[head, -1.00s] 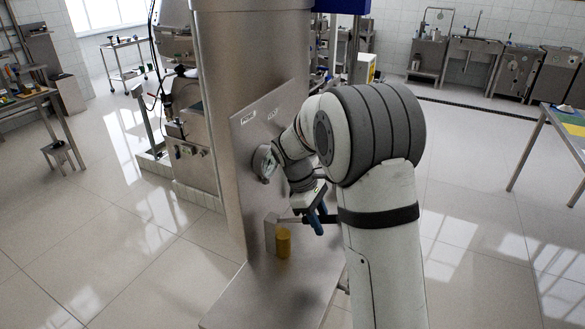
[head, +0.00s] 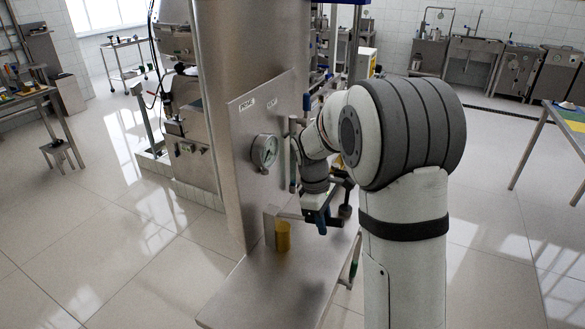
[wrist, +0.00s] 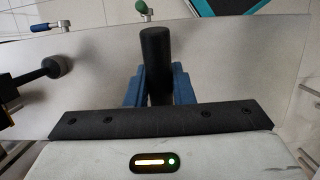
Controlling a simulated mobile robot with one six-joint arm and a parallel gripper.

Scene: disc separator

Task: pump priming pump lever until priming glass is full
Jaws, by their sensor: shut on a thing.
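My gripper (head: 322,218) has blue fingers and is in front of the lower part of the steel panel. In the wrist view my gripper (wrist: 158,82) is shut on a black cylindrical handle, which I take for the pump lever's grip (wrist: 156,48). In the head view a short grey lever rod (head: 291,216) runs from a small block on the panel to the fingers. A yellow cylinder (head: 283,237) stands just below the rod. A slim upright tube (head: 293,160), possibly the priming glass, is on the panel, partly behind my arm. I cannot tell its fill level.
A round gauge (head: 264,151) is on the steel panel (head: 240,135), left of the tube. A black knob (wrist: 53,67) is left of the fingers in the wrist view. A green-tipped handle (head: 353,269) hangs by the plate's right edge.

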